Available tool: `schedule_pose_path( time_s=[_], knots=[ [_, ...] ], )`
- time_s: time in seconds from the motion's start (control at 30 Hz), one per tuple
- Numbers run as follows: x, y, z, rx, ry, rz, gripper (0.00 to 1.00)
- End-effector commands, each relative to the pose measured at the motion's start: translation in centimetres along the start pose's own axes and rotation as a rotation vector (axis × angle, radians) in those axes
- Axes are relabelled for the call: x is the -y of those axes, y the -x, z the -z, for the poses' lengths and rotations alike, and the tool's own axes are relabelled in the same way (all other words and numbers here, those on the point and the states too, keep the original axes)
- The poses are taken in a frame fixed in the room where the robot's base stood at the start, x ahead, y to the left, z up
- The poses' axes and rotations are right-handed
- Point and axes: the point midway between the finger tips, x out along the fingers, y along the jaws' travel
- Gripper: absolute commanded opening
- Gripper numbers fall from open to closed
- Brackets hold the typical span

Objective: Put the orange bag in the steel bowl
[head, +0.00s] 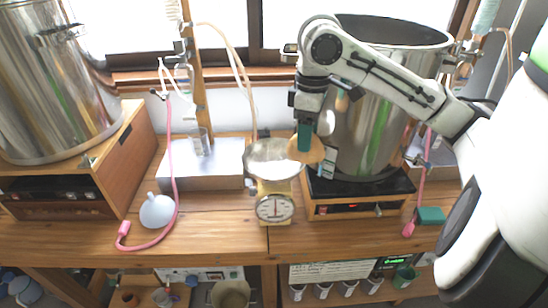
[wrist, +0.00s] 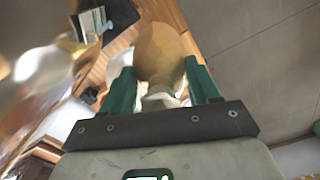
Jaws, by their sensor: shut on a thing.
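The orange bag (head: 309,153) hangs from my gripper (head: 304,136), which is shut on it with its teal fingers pointing down. In the wrist view the bag (wrist: 160,48) shows tan-orange beyond the teal fingertips of my gripper (wrist: 161,88), with a pale end between them. The steel bowl (head: 272,160) appears to be the shallow pan on top of the kitchen scale. In the head view the bag is just right of the bowl, about level with or above its rim and overlapping its right edge. I cannot tell whether they touch.
The scale (head: 275,207) stands near the bench's front edge. A large steel pot (head: 362,140) on a wooden-cased heater (head: 360,200) stands close at right. A white funnel (head: 157,210) and pink hose lie left. A steel box (head: 200,172) stands behind left.

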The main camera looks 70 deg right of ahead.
Motion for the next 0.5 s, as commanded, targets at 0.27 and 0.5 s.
schedule_pose_path(
  time_s=[0.27,0.5],
  knots=[
    [-2.9,-2.9,5.8,0.001,0.0,0.005,0.23],
    [-4.5,-6.6,8.3,0.003,-0.002,0.0,0.23]
  ],
)
